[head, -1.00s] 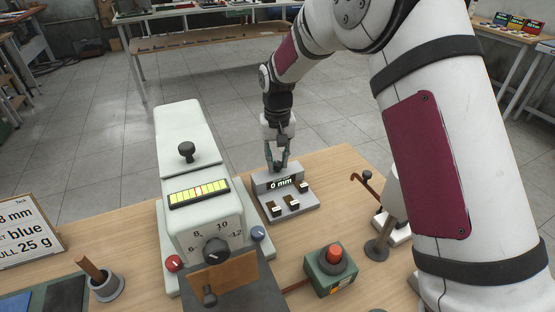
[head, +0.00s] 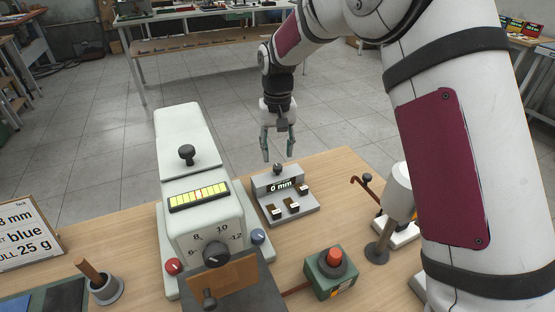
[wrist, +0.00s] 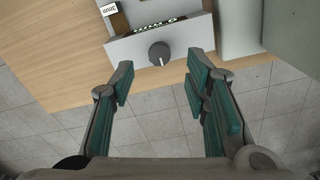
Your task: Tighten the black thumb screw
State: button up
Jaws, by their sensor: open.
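My gripper (head: 278,157) is open and empty above and behind the block. In the wrist view the two teal-padded fingers stand wide apart on either side of the screw's line, with clear space between them and it.
A tall pale machine (head: 180,130) with black knobs, a yellow bar display and a dial stands left of the block. A green box with a red button (head: 331,262) is in front. A hooked brown rod (head: 362,186) and grey stand (head: 378,250) are at right. Floor lies beyond the table.

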aim_at(279, 167)
notch_tip(279, 167, up, 7)
jog(key=shift+r, duration=0.15)
dwell(0.4)
jog(key=s+d+r+t+p, duration=0.1)
jog(key=s+d+r, duration=0.55)
jog(key=s, duration=0.25)
jog(key=s+d+r+t+p, duration=0.1)
jog(key=s+d+r+p, duration=0.1)
jog(key=s+d+r, duration=0.45)
jog(key=s+d+t+p, duration=0.1)
jog(key=s+d, duration=0.1)
jog(key=s, duration=0.9)
jog(key=s+d+r+m+t+p, duration=0.1)
jog(key=s+d, duration=0.2)
jog(key=s, duration=0.9)
jog(key=shift+p, duration=0.3)
